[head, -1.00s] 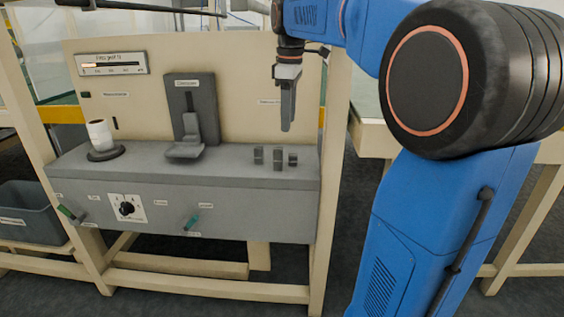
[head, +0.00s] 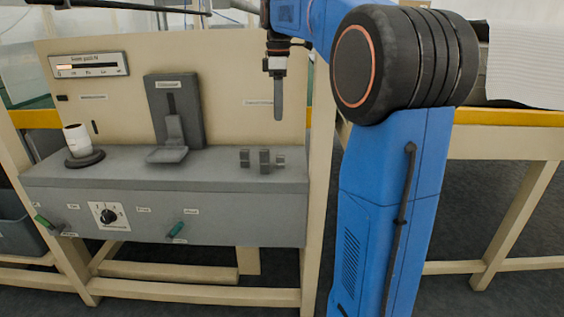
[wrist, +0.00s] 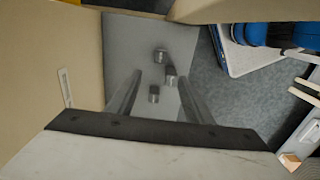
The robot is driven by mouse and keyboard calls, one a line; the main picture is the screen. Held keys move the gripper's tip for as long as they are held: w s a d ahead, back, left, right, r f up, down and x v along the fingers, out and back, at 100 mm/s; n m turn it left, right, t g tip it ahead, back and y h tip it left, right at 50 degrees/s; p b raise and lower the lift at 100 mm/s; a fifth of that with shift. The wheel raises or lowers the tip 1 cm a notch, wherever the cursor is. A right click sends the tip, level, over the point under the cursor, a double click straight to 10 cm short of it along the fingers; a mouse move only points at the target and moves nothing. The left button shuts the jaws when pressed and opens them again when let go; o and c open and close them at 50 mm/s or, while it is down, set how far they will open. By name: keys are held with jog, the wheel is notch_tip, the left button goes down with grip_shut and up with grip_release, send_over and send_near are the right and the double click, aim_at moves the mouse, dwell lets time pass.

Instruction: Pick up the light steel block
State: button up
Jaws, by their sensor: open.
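Several small grey steel blocks stand close together on the right part of the grey bench top: a left block (head: 244,158), a taller middle block (head: 265,161) and a right block (head: 280,161). Their greys are much alike, so I cannot tell which one is the light block. My gripper (head: 278,117) hangs above and behind them, pointing down, and touches none. In the wrist view my gripper (wrist: 160,78) has its two fingers spread and empty. The blocks show between and just beyond the fingertips, one of them (wrist: 154,94) nearer the palm side of the picture.
A white roll (head: 76,139) stands on a dark round base at the bench's left. A grey slide fixture (head: 174,120) rises left of the blocks. The beige back panel (head: 225,75) is close behind my gripper. The bench top between fixture and blocks is clear.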

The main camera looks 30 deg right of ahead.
aim_at(280, 157)
notch_tip(280, 157, down, 16)
jog(key=shift+s+d+f, duration=0.1)
dwell(0.6)
grip_shut()
jog(key=shift+r, duration=0.2)
